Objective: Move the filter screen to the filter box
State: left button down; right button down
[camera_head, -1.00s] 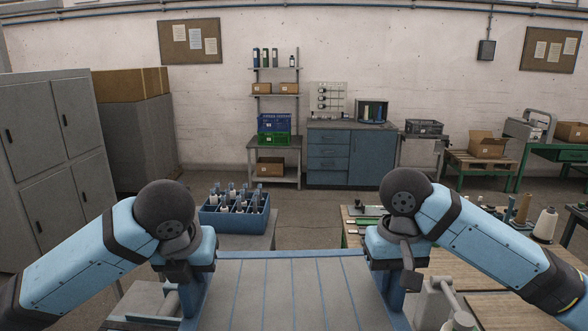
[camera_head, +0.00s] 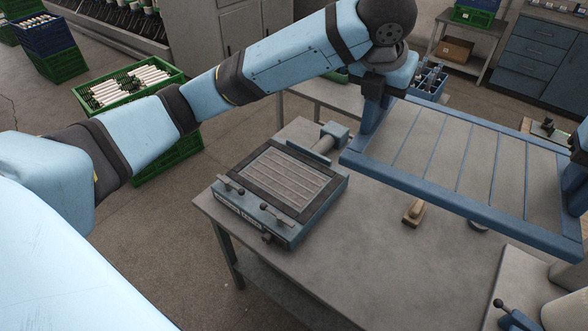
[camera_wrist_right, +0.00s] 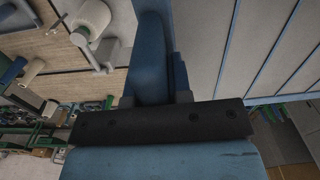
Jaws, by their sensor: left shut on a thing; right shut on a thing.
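The filter screen (camera_head: 455,165) is a large grey ribbed panel in a blue frame. It is held up above the right part of the table. My left gripper (camera_head: 370,108) is shut on its left end. My right gripper (camera_wrist_right: 158,65) is shut on the other end; in the head view that end is cut by the right edge. What looks like the filter box (camera_head: 280,190) sits on the table to the left of the screen, apart from it. It is a blue-grey box with a dark frame around a slatted top, with small knobbed levers at the front.
The grey table (camera_head: 345,265) has bare room in front of the box. A small wooden-handled brush (camera_head: 413,212) lies right of the box. A blue crate of bobbins (camera_head: 432,80) stands behind. A green crate of white tubes (camera_head: 125,88) is on the left.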

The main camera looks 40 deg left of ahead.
aim_at(284, 176)
jog(key=i+j+z, duration=0.1)
jog(key=j, duration=1.15)
jog(key=i+j+z, duration=0.1)
jog(key=j, duration=1.2)
